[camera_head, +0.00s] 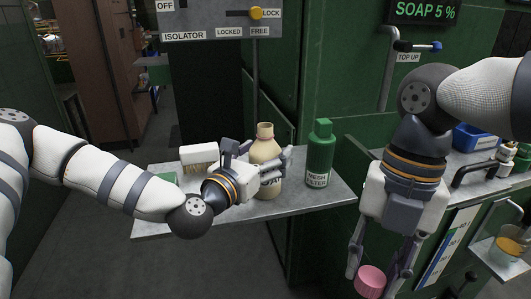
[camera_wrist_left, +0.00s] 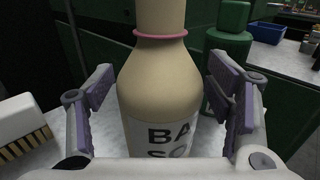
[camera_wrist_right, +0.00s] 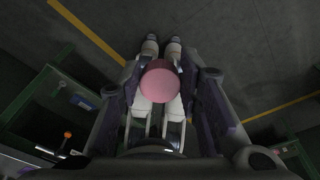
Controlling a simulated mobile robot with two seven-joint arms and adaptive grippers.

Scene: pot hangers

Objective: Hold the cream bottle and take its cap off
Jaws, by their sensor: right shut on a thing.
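The cream bottle (camera_head: 266,151) stands upright on the grey shelf, its neck bare of a cap. In the left wrist view, the bottle (camera_wrist_left: 158,85) has a pink ring around its neck and a partly visible black-lettered label. My left gripper (camera_head: 268,155) is around the bottle's body, with one finger on each side and small gaps showing, so it looks open. My right gripper (camera_head: 376,276) is shut on the pink cap (camera_head: 370,281), low and to the right of the shelf. The cap (camera_wrist_right: 160,81) also shows between the fingers in the right wrist view.
A green bottle (camera_head: 320,153) stands just right of the cream bottle. A white brush (camera_head: 199,156) and a green block (camera_head: 160,178) lie at the shelf's left. The shelf (camera_head: 318,196) has a bare front right part. A green cabinet wall rises behind.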

